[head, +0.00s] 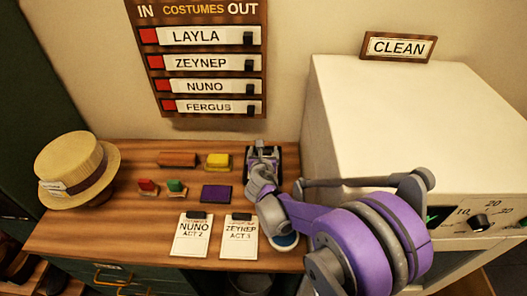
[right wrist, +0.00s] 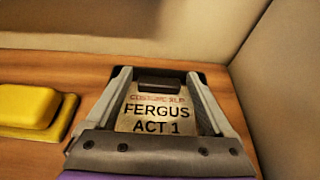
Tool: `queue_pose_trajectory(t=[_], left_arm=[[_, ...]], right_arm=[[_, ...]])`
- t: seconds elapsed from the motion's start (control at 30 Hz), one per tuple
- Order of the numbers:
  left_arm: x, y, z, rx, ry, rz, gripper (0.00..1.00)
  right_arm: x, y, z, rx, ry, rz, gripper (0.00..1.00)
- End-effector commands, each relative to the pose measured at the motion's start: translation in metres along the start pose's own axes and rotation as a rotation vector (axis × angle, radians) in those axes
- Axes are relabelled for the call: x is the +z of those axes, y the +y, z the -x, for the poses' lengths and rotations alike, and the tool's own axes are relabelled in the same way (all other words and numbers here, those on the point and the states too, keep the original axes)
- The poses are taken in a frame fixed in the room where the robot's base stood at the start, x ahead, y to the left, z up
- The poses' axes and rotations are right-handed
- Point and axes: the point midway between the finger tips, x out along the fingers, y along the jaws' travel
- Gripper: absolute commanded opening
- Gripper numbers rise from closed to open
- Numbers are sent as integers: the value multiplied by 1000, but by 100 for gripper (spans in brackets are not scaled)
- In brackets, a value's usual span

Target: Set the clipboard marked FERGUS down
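The clipboard marked FERGUS ACT 1 (right wrist: 155,120) lies between the two fingers of my right gripper (right wrist: 158,85) in the right wrist view, its dark clip at the far end. Dark surface shows around the fingers; I cannot tell whether it is a tray or shadow. A dark strip shows between the paper and the right finger. Whether the fingers press on the board is unclear. In the head view my right gripper (head: 263,152) is at the back of the wooden table (head: 130,235), beside the white machine; the clipboard is not readable there. My left gripper is not in view.
Clipboards marked NUNO (head: 192,236) and ZEYNEP (head: 239,238) lie at the table's front. A purple pad (head: 216,193), a yellow block (head: 218,161), small stamps and a straw hat (head: 75,165) are to the left. The white machine (head: 400,110) walls off the right.

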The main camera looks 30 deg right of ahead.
Motion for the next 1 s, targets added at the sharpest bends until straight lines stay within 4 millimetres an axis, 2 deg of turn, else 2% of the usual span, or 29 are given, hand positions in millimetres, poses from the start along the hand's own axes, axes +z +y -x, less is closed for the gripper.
queue_pose_trajectory(t=[0.37,0.53,0.8,1.0], left_arm=[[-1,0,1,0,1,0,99],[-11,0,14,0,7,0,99],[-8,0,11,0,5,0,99],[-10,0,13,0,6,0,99]], right_arm=[[2,0,1,0,0,0,99],[17,0,6,0,-2,0,99],[11,1,65,4,0,3,99],[11,0,101,2,0,1,99]])
